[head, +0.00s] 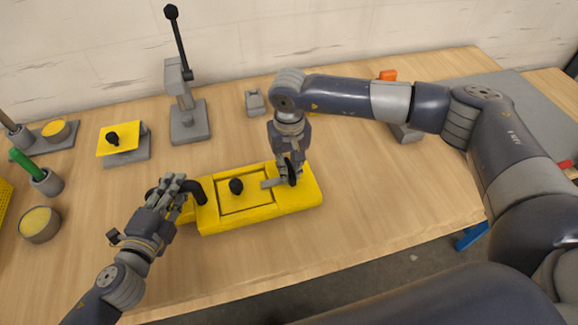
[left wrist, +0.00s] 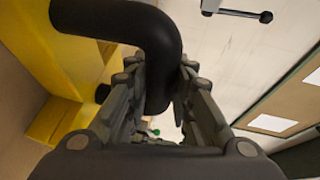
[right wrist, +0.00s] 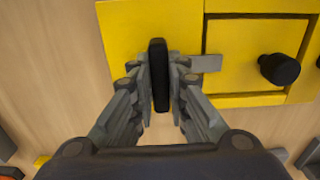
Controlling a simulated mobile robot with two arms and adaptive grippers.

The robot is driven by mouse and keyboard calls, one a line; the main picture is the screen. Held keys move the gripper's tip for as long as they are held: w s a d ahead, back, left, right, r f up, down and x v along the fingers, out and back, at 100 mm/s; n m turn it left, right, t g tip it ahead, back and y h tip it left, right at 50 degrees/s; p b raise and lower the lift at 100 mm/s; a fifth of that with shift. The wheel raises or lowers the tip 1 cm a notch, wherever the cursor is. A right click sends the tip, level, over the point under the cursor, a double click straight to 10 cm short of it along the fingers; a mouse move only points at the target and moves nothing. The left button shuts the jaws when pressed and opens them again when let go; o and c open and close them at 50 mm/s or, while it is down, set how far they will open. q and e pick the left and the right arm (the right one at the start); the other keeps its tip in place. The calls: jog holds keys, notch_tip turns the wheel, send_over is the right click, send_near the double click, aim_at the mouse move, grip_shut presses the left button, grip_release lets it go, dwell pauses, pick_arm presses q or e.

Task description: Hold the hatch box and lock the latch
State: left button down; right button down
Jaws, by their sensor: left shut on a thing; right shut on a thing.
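The yellow hatch box (head: 228,221) lies on the wooden table, with a square hatch and a black knob (head: 236,186) on top. The knob also shows in the right wrist view (right wrist: 279,69). My left gripper (head: 178,189) is shut on the box's black bent handle (left wrist: 150,40) at its left end. My right gripper (head: 290,174) is shut on the black latch handle (right wrist: 159,76) from above. The grey latch bar (right wrist: 205,63) extends from the latch handle toward the hatch, and its tip reaches over the hatch's edge.
Behind the box stand a grey lever stand (head: 190,124) and a small grey block (head: 255,103). At the left are a yellow plate with a black knob (head: 120,139), a green-handled tool (head: 24,160) and a round tin (head: 40,224).

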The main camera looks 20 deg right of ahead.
pick_arm(q)
jog(key=shift+f, duration=0.1)
pick_arm(e)
jog(key=c, duration=1.6)
grip_release()
jog(key=shift+o, duration=0.2)
jog(key=shift+r, duration=0.1)
notch_tip(320, 180, up, 12)
pick_arm(q)
jog(key=c, duration=1.3)
grip_release()
